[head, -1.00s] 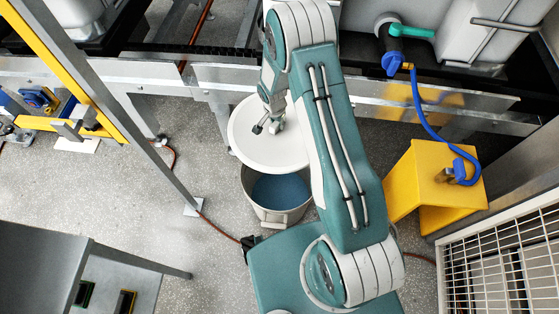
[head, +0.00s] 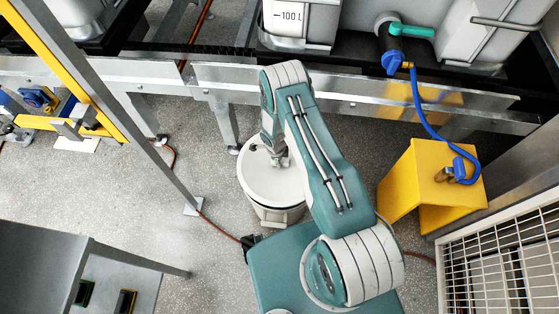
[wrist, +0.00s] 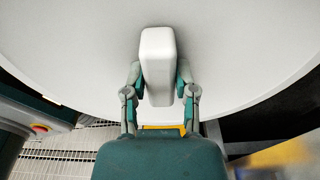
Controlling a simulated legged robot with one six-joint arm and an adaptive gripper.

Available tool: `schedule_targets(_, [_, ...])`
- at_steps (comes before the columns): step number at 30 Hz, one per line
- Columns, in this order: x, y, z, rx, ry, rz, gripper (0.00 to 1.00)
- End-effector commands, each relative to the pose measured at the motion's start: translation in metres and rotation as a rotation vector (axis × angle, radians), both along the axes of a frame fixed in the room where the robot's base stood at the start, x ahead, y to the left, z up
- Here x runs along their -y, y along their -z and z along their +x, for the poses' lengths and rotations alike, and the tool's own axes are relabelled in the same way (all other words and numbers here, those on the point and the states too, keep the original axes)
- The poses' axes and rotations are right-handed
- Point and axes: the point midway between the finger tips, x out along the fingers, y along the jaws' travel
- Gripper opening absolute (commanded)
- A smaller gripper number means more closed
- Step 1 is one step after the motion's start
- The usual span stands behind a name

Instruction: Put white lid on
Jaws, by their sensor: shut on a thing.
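The round white lid (head: 270,187) is over the mouth of the light grey bucket (head: 276,214) on the floor, in the head view. It covers the opening, so the bucket's inside is hidden. I cannot tell whether its rim is fully seated. In the wrist view the lid (wrist: 70,50) fills most of the picture, with its upright white handle (wrist: 158,60) in the middle. My gripper (wrist: 160,88) is shut on the handle, one finger on each side. In the head view my gripper (head: 280,160) is at the lid's upper part, partly hidden by my arm.
A yellow stand (head: 420,185) with a blue hose (head: 425,120) is to the right. A metal rail (head: 330,100) runs behind the bucket. A grey table (head: 60,255) is at lower left. A thin brown cable (head: 215,227) lies on the floor left of the bucket.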

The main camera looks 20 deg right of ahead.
Motion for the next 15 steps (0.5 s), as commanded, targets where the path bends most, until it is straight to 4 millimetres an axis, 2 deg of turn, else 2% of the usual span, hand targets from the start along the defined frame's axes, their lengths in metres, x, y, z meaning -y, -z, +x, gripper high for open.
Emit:
schedule_targets(7, [-0.001,0.004,0.0,0.0,-0.001,-0.002,0.0])
schedule_targets(15, [-0.001,0.026,0.0,-0.001,-0.002,-0.002,0.0])
